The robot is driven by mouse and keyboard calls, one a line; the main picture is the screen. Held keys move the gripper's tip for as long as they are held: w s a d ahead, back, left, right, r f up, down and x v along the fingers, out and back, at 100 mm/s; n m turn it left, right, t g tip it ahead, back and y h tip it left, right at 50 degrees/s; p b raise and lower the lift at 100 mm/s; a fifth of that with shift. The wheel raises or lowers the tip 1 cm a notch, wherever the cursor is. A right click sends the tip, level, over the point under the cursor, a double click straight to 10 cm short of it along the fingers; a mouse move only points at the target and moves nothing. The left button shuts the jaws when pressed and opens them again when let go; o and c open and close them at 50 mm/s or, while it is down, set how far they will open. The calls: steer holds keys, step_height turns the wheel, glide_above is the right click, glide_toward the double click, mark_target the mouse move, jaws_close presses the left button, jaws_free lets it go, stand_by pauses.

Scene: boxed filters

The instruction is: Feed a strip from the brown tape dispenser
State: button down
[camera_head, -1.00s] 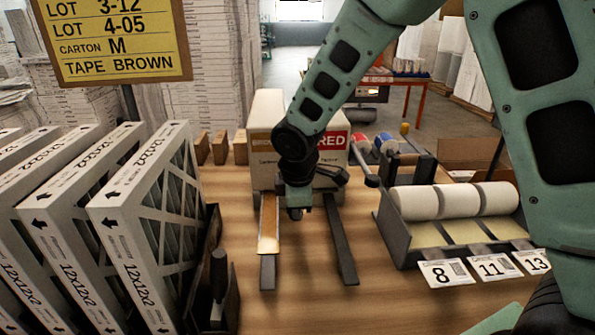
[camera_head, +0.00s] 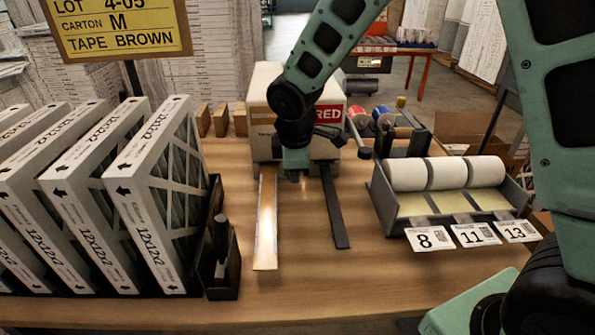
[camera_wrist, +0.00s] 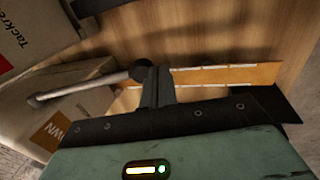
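The brown tape dispenser is the left of two cartons in the head view (camera_head: 262,108), partly behind my arm. The wrist view shows its carton (camera_wrist: 70,120) with an orange label ending in "WN". A tan strip (camera_head: 266,225) lies out from its front toward me, past the end of the dark rail; it also shows in the wrist view (camera_wrist: 225,75). A lever with a round dark knob (camera_wrist: 143,69) reaches from the carton to my gripper (camera_wrist: 157,85). My gripper's fingers look together, beside the knob; contact is unclear.
The red dispenser (camera_head: 328,115) stands close on the right, with a bare dark rail (camera_head: 335,205) and its lever (camera_head: 345,143). Boxed filters (camera_head: 150,190) stand at left beside a dark holder (camera_head: 222,250). A label-roll rack (camera_head: 385,205) is at right.

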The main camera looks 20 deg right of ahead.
steer(key=s+a+r, duration=0.1)
steer(key=s+r, duration=0.3)
steer(key=r, duration=0.3)
steer(key=shift+a+r+b, duration=0.2)
steer(key=shift+a+b, duration=0.05)
steer(key=shift+b, duration=0.2)
stand_by(0.4)
steer(key=s+a+f+m+g, duration=0.1)
steer(key=s+m, duration=0.1)
steer(key=s, duration=0.5)
steer(key=s+a+f+m+y, duration=0.1)
steer(key=s+m, duration=0.1)
steer(key=s, duration=0.6)
steer(key=s+a+f+m+g, duration=0.1)
steer(key=s+a+m, duration=0.1)
steer(key=s, duration=0.6)
steer(key=shift+s+m+g, duration=0.15)
steer(key=shift+m+g, duration=0.15)
steer(key=shift+m, duration=0.1)
